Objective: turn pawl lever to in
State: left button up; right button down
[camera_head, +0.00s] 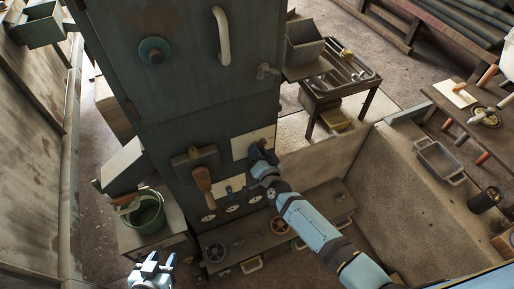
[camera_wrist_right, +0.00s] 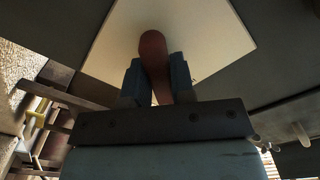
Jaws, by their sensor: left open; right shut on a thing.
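In the right wrist view, a reddish-brown rounded lever handle (camera_wrist_right: 153,48) stands before a pale plate (camera_wrist_right: 205,38). My right gripper (camera_wrist_right: 156,78) is shut on this handle, with one blue finger on each side. In the head view, my right gripper (camera_head: 259,153) is at the pale plate (camera_head: 250,143) on the dark cabinet front; it hides the held lever there. I take the held handle to be the pawl lever; its markings cannot be read. My left gripper (camera_head: 152,268) is open and empty at the bottom left, apart from the cabinet.
A larger brown-handled lever (camera_head: 203,178) is on the cabinet (camera_head: 190,100), left of my right gripper. Several round gauges (camera_head: 231,205) sit below it. A green bucket (camera_head: 147,216) stands at left.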

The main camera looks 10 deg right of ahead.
jog(key=n+p, duration=0.1)
jog(key=n, duration=0.2)
jog(key=shift+n, duration=0.3)
pick_arm(q)
jog(key=shift+a+r+p, duration=0.15)
jog(key=shift+r+p, duration=0.6)
jog(key=shift+r, duration=0.5)
pick_arm(e)
jog(key=shift+d+n, duration=0.15)
jog(key=shift+n, duration=1.75)
pick_arm(q)
jog(key=shift+r, duration=0.1)
pick_arm(e)
jog(key=c, duration=1)
grip_release()
pick_arm(q)
jog(key=shift+s, duration=0.2)
pick_arm(e)
jog(key=shift+s+f, duration=0.1)
jog(key=shift+s, duration=0.05)
